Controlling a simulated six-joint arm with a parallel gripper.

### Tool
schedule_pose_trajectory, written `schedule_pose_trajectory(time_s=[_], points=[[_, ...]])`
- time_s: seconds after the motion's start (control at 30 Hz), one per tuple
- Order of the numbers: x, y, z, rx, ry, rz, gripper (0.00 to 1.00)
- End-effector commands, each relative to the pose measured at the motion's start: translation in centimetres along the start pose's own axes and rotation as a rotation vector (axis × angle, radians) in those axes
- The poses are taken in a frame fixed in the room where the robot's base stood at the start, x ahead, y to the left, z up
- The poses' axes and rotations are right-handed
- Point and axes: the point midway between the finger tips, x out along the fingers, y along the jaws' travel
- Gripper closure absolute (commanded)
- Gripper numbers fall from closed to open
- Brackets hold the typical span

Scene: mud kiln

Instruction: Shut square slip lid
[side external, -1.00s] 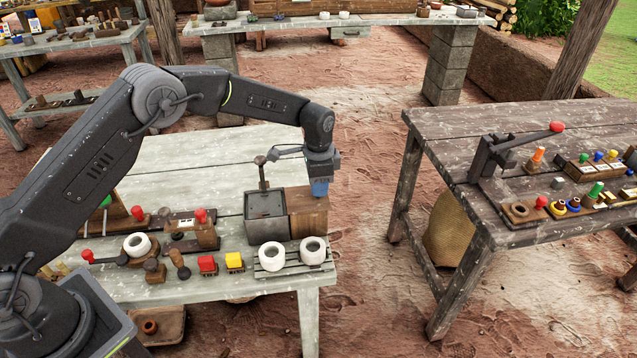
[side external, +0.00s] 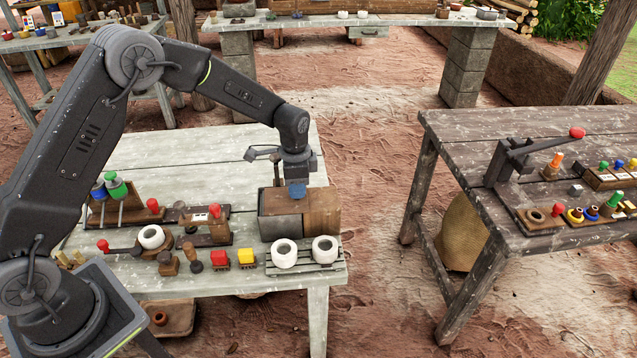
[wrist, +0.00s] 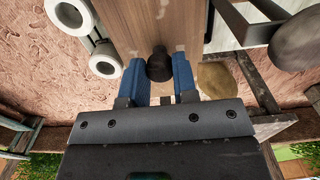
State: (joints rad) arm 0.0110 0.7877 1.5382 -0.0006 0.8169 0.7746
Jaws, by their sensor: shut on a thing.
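My gripper (side external: 297,192), with blue fingers, is over the top of a square box (side external: 281,226) at the right end of the pale table. In the wrist view, the wooden surface (wrist: 150,22) carries a dark round knob (wrist: 160,68). My blue fingers (wrist: 159,80) are shut on this knob from both sides. My gripper hides part of the top in the side view.
Two white rings (side external: 285,254) stand on a slatted rack just in front of the box. Red and yellow blocks (side external: 218,259), knobs and levers crowd the table's front left. A dark post stands behind the box. The table's back left is clear.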

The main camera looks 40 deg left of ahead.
Motion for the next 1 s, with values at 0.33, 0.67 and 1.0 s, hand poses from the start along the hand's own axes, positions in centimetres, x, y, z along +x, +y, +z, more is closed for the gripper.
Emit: schedule_pose_trajectory(time_s=[0.33,0.67,1.0], points=[[0.0,0.0,2.4,-0.001,-0.002,-0.001,1.0],[0.0,0.0,2.4,0.0,-0.004,0.0,0.58],[-0.1,0.0,2.2,0.0,0.0,-0.001,0.47]])
